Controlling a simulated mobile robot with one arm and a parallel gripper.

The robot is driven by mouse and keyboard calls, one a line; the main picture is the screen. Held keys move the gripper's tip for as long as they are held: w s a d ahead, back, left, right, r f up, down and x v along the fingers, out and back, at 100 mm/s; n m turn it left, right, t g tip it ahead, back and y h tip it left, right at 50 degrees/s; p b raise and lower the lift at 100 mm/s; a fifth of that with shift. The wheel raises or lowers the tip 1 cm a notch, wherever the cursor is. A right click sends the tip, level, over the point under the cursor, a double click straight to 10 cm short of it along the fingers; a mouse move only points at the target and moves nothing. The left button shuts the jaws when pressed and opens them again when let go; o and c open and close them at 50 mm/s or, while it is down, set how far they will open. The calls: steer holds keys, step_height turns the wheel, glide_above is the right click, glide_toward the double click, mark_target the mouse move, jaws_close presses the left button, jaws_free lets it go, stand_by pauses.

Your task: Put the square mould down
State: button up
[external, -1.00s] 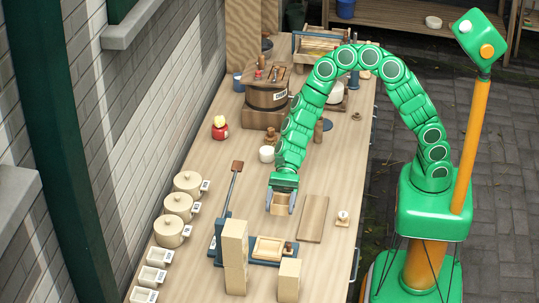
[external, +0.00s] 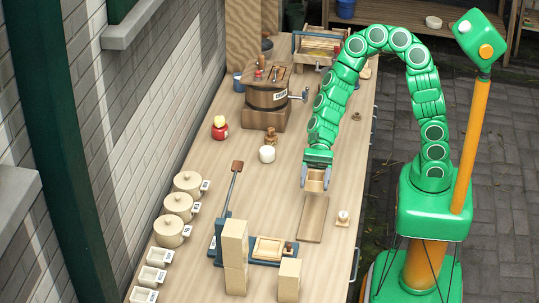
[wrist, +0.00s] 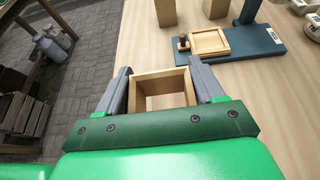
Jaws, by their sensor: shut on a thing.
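My gripper (external: 316,178) is shut on the square mould (external: 315,186), a small open wooden frame, and holds it above the table (external: 200,262). In the wrist view the mould (wrist: 134,97) sits between the two grey fingers of my gripper (wrist: 163,88), and its square opening shows. In the external view the mould is over or just behind the far end of a flat wooden board (external: 312,219). I cannot tell its exact height.
A blue base with a shallow wooden tray (external: 268,248) lies nearer the camera, beside tall pale blocks (external: 235,243).

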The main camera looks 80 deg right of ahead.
steer(key=s+r+n+g+h, duration=0.1)
steer(key=s+n+g, duration=0.35)
steer(key=s, duration=0.65)
glide_above(311, 236)
steer(key=shift+g, duration=0.35)
steer(key=f, duration=0.9)
steer(key=shift+s+d, duration=0.25)
steer(key=shift+s, duration=0.05)
steer(key=shift+w+a+f, duration=0.2)
steer(key=shift+w+f, duration=0.05)
steer(key=shift+f, duration=1.55)
steer(key=shift+f, duration=0.15)
steer(key=o, duration=1)
